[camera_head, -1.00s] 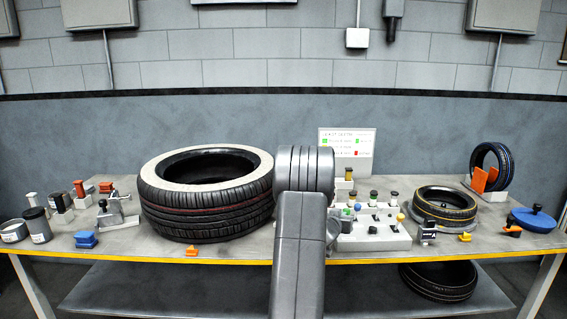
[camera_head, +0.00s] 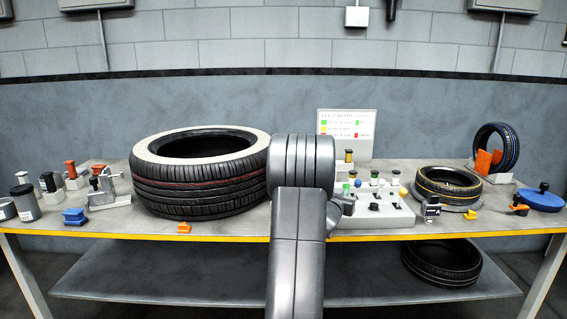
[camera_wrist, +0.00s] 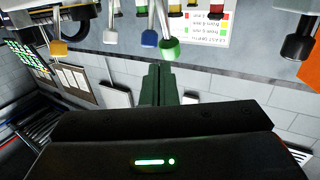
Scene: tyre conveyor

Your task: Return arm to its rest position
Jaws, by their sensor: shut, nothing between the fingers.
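My gripper (camera_wrist: 158,84) shows in the wrist view as two dark green fingers pressed together, with nothing between them. It points at the grey block wall and is apart from every object there. The arm covers part of the bench between the large tyre (camera_head: 200,190) and the white block of coloured knobs (camera_head: 375,219).
A smaller tyre (camera_head: 448,186) lies flat at right, and an upright tyre (camera_head: 508,150) stands behind it in an orange holder. A sign (camera_head: 346,124) stands at the back. Small tools and jars (camera_head: 24,203) crowd the left end. Another tyre (camera_head: 440,270) lies on the lower shelf.

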